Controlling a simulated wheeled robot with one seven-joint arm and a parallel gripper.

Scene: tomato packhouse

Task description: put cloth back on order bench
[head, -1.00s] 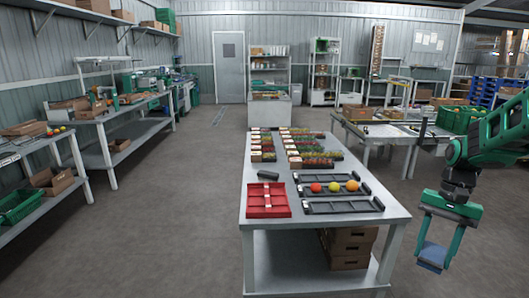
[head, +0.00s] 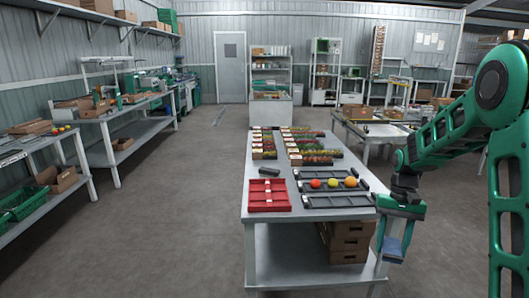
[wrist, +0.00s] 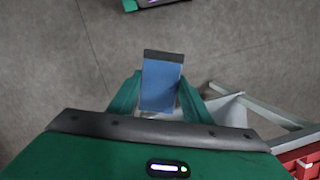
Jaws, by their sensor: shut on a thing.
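My gripper (head: 396,238) hangs at the right front corner of the bench in the head view, pointing down. It is shut on a blue cloth (head: 393,249), which hangs below the fingers. In the wrist view the cloth (wrist: 161,85) shows as a flat blue piece with a dark edge, between the green fingers. The middle bench (head: 225,213) has a grey top; whether it is the order bench I cannot tell. The gripper and cloth look beside its right edge, around or below the top's height.
The bench holds a red tray (head: 269,196), dark trays (head: 338,201) with tomatoes, a dark block (head: 269,171) and several rows of punnets (head: 310,150). Cardboard boxes (head: 347,243) stand on its lower shelf. Bare top shows at the front and left.

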